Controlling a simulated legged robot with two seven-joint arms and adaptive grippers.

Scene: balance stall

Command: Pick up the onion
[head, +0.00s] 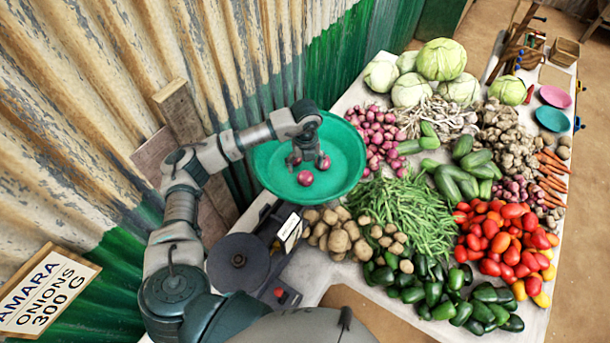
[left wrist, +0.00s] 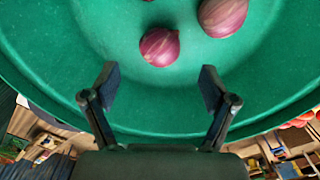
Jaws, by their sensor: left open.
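A green pan (head: 268,165) of the balance holds a few reddish-purple onions. One onion (head: 305,178) lies near the pan's middle in the head view, with another (head: 325,163) to its right, partly hidden by my gripper. In the left wrist view, an onion (left wrist: 160,47) lies just beyond the fingertips, centred between them, with a second onion (left wrist: 223,16) to its upper right. A sliver of a third shows at the top edge. My left gripper (left wrist: 158,75) is open and empty over the pan (left wrist: 150,112). My right gripper is not in view.
The balance's dark round plate (head: 238,260) stands in front of the pan. A heap of onions (head: 376,135), beans (head: 405,208), potatoes (head: 340,238) and other vegetables crowd the table to the right. A corrugated wall (head: 90,130) and a sign (head: 45,290) are at left.

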